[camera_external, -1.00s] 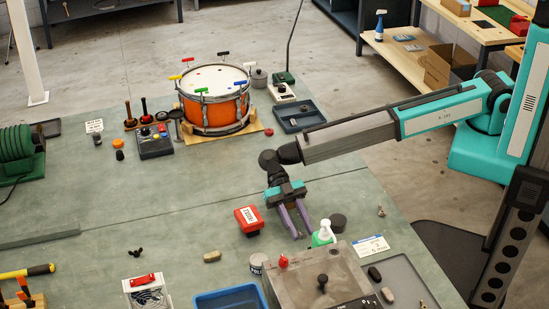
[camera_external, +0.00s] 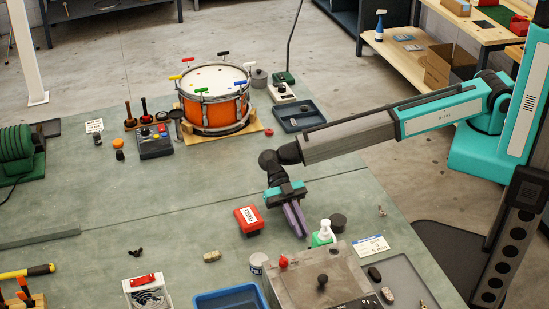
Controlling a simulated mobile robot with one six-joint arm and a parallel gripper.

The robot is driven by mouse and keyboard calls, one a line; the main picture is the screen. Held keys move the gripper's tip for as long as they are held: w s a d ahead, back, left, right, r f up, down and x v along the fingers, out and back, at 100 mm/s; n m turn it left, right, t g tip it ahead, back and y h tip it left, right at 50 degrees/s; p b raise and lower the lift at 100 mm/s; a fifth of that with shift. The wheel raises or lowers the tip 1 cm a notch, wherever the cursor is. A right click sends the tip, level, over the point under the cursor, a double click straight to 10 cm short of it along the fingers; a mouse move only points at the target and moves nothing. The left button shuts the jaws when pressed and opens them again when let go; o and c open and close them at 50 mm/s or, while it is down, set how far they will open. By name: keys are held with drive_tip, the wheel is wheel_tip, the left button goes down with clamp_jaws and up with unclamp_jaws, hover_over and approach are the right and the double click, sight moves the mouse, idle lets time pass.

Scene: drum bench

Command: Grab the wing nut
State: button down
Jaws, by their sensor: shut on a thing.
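My gripper (camera_external: 299,222) is over the bench, between the red box and the white-capped green bottle. Its purple fingers are closed together, pointing down, on a small thing that they hide. A small dark piece with two wing-like lobes (camera_external: 136,252) lies on the bench at the lower left, well apart from my gripper. It is shaped like a wing nut, but it is too small to be sure. A small brownish piece (camera_external: 381,211) lies at the right; I cannot tell what it is.
The red box (camera_external: 248,220) stands just left of my gripper. The green bottle (camera_external: 323,235) and a dark round piece (camera_external: 338,222) are close on its right. A grey metal box (camera_external: 325,275) and a blue bin (camera_external: 230,299) are in front. The bench behind is clear up to the orange drum (camera_external: 214,108).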

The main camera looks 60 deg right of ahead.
drive_tip(key=shift+r, duration=0.1)
wheel_tip(320, 180, up, 10)
drive_tip(key=b, duration=0.3)
drive_tip(key=shift+b, duration=0.4)
